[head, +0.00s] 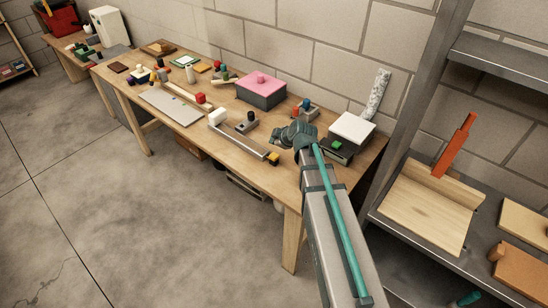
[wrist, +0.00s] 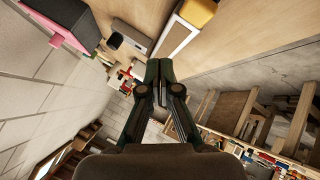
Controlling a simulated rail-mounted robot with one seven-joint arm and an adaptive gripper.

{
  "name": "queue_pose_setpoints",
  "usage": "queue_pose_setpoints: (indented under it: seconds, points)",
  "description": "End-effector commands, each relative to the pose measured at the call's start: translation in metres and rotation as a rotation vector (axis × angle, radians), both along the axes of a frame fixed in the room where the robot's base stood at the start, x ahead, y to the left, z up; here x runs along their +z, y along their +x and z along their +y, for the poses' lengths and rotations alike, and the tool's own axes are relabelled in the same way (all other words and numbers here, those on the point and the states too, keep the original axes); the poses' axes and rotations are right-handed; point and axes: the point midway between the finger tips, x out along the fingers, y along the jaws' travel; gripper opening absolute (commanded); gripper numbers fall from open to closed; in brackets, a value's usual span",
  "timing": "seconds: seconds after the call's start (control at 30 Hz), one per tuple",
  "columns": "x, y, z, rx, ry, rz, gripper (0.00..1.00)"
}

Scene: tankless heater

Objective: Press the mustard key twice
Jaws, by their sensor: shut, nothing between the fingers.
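A small mustard-yellow block (head: 273,158) with a dark part sits at the near right end of a long narrow piece on the workbench. A mustard-yellow block also shows at the top edge of the wrist view (wrist: 198,11), partly cut off. Another flat yellow piece (head: 203,67) lies farther back on the bench. I cannot tell for certain which is the mustard key. My gripper (wrist: 158,66) is shut and empty, its fingers together. In the head view it is above the bench, just behind and right of the near yellow block, apart from it; my arm partly hides it.
A dark box with a pink lid (head: 262,88) stands by the wall. A dark unit with a green top (head: 338,145) and a white-topped box (head: 352,130) stand at the right end. A white block (head: 217,117) and grey panel (head: 170,106) lie left. Metal shelving (head: 405,110) stands right.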

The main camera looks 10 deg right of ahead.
Motion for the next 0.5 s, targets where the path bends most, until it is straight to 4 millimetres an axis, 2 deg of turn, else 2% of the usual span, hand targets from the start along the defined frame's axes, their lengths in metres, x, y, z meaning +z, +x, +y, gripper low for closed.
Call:
queue_pose_setpoints:
  seconds: [0.03,0.2,0.5]
  points:
    - [-0.010,0.000,0.000,0.000,0.001,0.001,0.00]
    - [-0.035,0.000,0.000,-0.001,0.001,0.000,0.00]
    - [-0.047,0.000,0.000,0.001,0.001,0.000,0.00]
